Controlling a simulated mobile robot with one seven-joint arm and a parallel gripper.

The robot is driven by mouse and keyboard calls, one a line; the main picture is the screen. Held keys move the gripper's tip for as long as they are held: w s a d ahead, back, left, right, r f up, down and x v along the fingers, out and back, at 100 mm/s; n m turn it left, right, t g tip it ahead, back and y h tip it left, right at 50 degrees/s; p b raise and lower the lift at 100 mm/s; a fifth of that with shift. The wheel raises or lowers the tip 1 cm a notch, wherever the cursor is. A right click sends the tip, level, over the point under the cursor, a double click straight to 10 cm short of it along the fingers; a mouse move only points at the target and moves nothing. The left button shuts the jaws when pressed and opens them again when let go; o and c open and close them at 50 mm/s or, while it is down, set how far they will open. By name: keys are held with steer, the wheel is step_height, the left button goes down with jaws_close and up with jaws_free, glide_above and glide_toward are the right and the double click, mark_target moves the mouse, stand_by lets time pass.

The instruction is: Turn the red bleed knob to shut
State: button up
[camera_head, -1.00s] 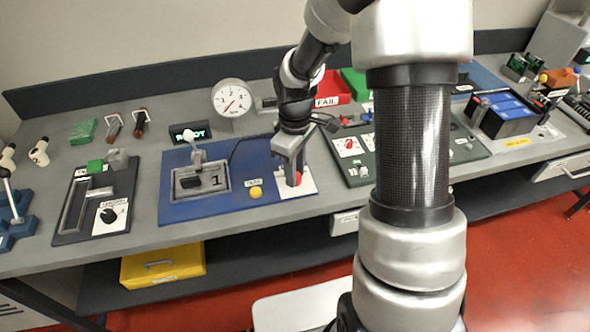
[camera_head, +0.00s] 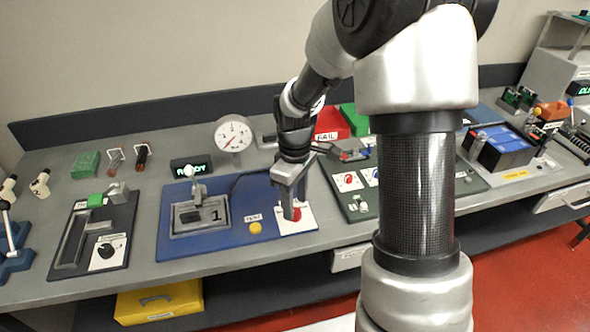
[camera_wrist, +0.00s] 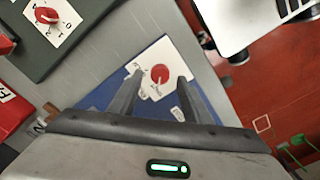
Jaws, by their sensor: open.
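The red bleed knob (camera_wrist: 159,74) sits on a white label plate (camera_wrist: 176,50) at the corner of the blue panel. In the wrist view my open gripper (camera_wrist: 158,78) has one finger on each side of the knob, with a visible gap to each. In the head view the red knob (camera_head: 296,214) shows partly behind my gripper (camera_head: 288,214), which points down over the white plate (camera_head: 310,222). The small print on the plate is too blurred to read, and I cannot tell whether the fingers touch the knob.
A dark green panel (camera_head: 345,196) with a red dial (camera_head: 347,181) lies close on the right.

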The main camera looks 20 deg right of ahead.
mark_target(295, 212)
step_height(295, 212, up, 15)
steer(key=p, duration=0.1)
steer(key=shift+r, duration=0.1)
stand_by(0.4)
steer(key=s+r+m+t+p, duration=0.5)
steer(key=s+r+m, duration=0.4)
steer(key=s+r, duration=0.5)
steer(key=s+p, duration=0.1)
steer(key=s, duration=0.3)
steer(key=shift+s+r+t+p, duration=0.3)
steer(key=shift+s+r, duration=0.05)
